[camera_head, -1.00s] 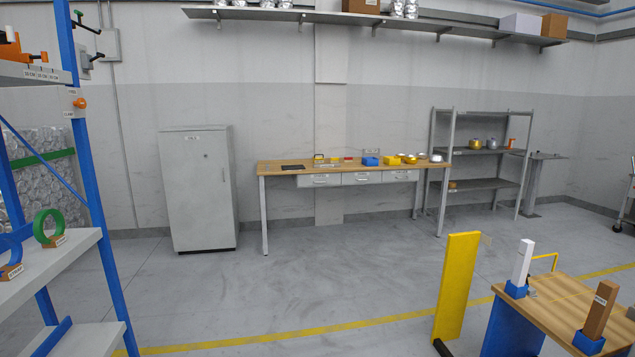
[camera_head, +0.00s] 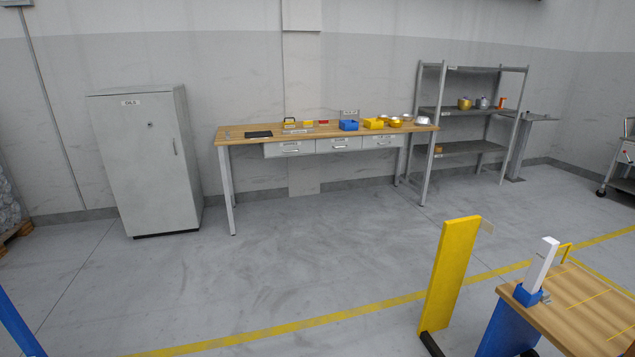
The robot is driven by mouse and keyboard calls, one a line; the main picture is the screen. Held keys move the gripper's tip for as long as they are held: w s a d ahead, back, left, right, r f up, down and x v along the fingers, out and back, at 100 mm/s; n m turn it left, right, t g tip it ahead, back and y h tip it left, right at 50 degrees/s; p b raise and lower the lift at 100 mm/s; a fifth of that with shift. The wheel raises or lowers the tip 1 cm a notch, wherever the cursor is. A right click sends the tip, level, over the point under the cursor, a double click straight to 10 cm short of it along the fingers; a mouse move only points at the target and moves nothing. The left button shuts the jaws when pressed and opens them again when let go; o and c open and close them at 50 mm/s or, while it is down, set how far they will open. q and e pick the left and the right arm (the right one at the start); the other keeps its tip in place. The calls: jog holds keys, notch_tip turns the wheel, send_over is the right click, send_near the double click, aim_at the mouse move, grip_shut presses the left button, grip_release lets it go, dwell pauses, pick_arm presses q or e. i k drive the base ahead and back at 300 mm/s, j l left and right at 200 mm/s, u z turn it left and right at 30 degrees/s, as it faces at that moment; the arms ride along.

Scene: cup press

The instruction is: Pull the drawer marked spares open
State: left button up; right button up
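A workbench (camera_head: 237,133) with a wooden top stands against the back wall. Under its top are three grey drawers side by side: a left drawer (camera_head: 278,151), a middle drawer (camera_head: 330,147) and a right drawer (camera_head: 392,142). Each has a bar handle and a small label, too small to read from here, so I cannot tell which is marked spares. All three look shut. Neither of my grippers shows in the view.
A grey cabinet (camera_head: 140,165) stands left of the bench, a metal shelf rack (camera_head: 460,150) right of it. A yellow post (camera_head: 450,275) and a wooden table (camera_head: 590,305) are near at the right. The floor (camera_head: 300,250) before the bench is clear.

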aim_at(279, 148)
jog(key=i+z, duration=0.2)
jog(key=i, duration=2.3)
